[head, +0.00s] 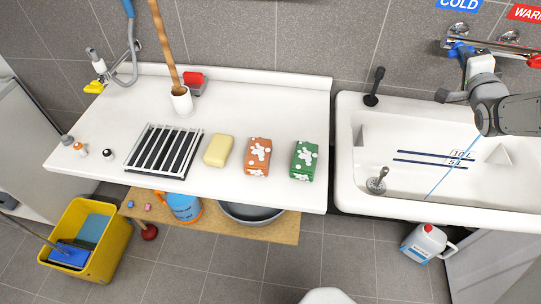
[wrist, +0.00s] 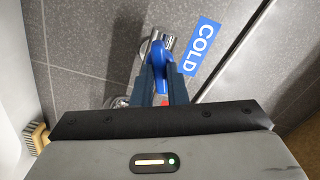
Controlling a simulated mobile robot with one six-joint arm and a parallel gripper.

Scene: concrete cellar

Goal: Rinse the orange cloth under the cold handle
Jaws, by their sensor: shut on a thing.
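The orange cloth (head: 257,157), a folded block dotted with white foam, lies on the white counter (head: 235,188), between a yellow block (head: 217,151) and a foam-dotted green block (head: 304,160). The blue cold handle (wrist: 158,54) is on the wall tap (head: 490,47) above the sink (head: 349,190), beside the blue COLD sign (wrist: 201,46). My gripper (wrist: 163,68) is shut on this handle; in the head view my gripper (head: 463,54) reaches it from below. The red warm handle (head: 535,61) is to the right. The spout is hidden by my arm.
A thin blue line (head: 450,167) slants across the sink; I cannot tell whether it is water. A black tap (head: 374,87) stands at the sink's back left corner. A drain rack (head: 163,150) and a brush pot (head: 181,101) stand on the counter. A yellow bucket (head: 112,242) is on the floor.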

